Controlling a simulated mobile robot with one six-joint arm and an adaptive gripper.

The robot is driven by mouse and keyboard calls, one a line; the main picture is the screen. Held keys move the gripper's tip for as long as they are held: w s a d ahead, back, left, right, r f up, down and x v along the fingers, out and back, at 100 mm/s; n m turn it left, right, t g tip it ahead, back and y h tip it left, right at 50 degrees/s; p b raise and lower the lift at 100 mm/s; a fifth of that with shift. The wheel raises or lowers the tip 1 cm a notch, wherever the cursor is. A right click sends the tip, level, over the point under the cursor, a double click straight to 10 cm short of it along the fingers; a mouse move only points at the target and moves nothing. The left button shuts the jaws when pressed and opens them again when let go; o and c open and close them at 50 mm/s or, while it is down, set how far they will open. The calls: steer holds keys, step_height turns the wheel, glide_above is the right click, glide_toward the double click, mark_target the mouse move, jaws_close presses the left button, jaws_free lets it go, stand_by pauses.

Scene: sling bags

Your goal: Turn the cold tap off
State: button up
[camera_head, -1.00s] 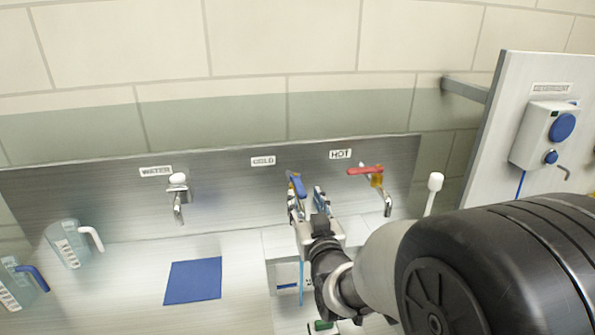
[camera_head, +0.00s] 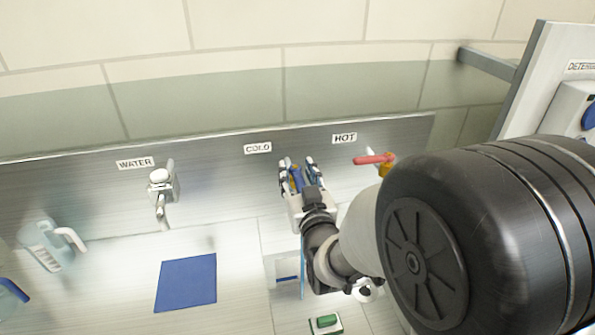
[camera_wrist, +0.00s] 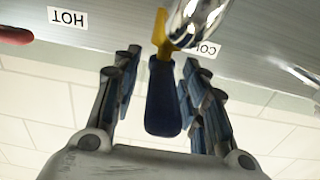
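The cold tap's blue lever handle (camera_head: 296,178) is on the steel back panel near the COLD label (camera_head: 257,148). It is mostly hidden by my gripper (camera_head: 297,164) in the head view. In the wrist view, the blue handle (camera_wrist: 163,103) with its yellow base lies between the two fingers of my gripper (camera_wrist: 161,62). The fingers are open, one on each side, with a visible gap to the handle on both sides. The shiny spout (camera_wrist: 200,20) is partly in view, cut off at the frame's edge.
The hot tap's red lever (camera_head: 371,159) is just to the right, close to my arm. The water tap (camera_head: 160,187) is to the left. A blue mat (camera_head: 186,283), a jug (camera_head: 45,243) and a green-topped item (camera_head: 326,322) lie lower down. A side panel stands at right.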

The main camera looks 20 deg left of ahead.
steer(key=shift+c, duration=0.4)
jaws_close()
